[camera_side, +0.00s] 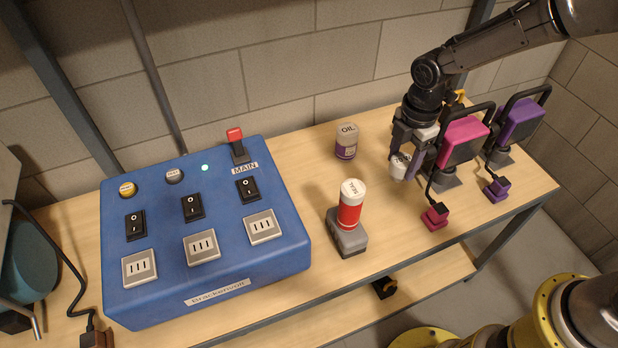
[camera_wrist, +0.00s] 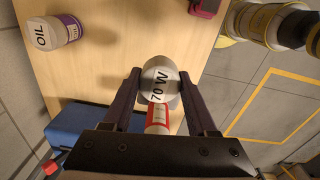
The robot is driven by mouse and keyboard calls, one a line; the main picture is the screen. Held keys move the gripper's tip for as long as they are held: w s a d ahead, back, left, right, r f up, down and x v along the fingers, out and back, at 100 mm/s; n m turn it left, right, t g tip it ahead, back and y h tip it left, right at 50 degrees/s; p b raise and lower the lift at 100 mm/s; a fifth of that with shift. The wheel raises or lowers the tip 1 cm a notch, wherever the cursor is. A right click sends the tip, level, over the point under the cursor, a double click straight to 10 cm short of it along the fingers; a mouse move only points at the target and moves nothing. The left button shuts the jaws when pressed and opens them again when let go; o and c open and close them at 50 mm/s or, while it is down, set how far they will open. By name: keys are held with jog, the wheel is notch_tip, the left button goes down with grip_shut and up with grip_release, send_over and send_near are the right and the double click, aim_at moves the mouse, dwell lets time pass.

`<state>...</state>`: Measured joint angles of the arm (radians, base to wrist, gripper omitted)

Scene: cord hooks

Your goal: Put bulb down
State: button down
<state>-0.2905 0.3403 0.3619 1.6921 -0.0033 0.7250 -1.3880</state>
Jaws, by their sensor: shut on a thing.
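My gripper (camera_side: 402,158) is shut on a white bulb (camera_side: 399,167), at the right part of the bench beside the magenta device. In the wrist view my gripper (camera_wrist: 160,80) has the bulb (camera_wrist: 160,82) between its two dark fingers, with the "70 W" print facing the camera. The bulb's lower end is hidden. In the side view it hangs at the fingertips; I cannot tell exactly how far it is above the wooden bench (camera_side: 290,150).
An oil can (camera_side: 346,142) and a red-white tube (camera_side: 350,208) on a grey block (camera_side: 347,236) stand left of my gripper. The blue switch panel (camera_side: 200,285) fills the left. Magenta (camera_side: 462,142) and purple (camera_side: 519,122) devices with cords stand right. Bench between can and gripper is clear.

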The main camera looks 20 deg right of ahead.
jog(key=shift+n, duration=0.3)
jog(key=w+a+f, duration=0.3)
jog(key=w+a, duration=0.1)
jog(key=w, duration=0.1)
jog(key=w+a+f, duration=0.4)
jog(key=w+a, duration=0.1)
jog(key=w, duration=0.1)
jog(key=w+a+f, duration=0.4)
jog(key=w+a, duration=0.1)
jog(key=w, duration=0.1)
jog(key=shift+w, duration=0.2)
jog(key=shift+w+a+f, duration=0.1)
jog(key=shift+w+f, duration=0.3)
jog(key=shift+f, duration=1.6)
jog(key=shift+f, duration=0.15)
jog(key=shift+c, duration=1)
grip_release()
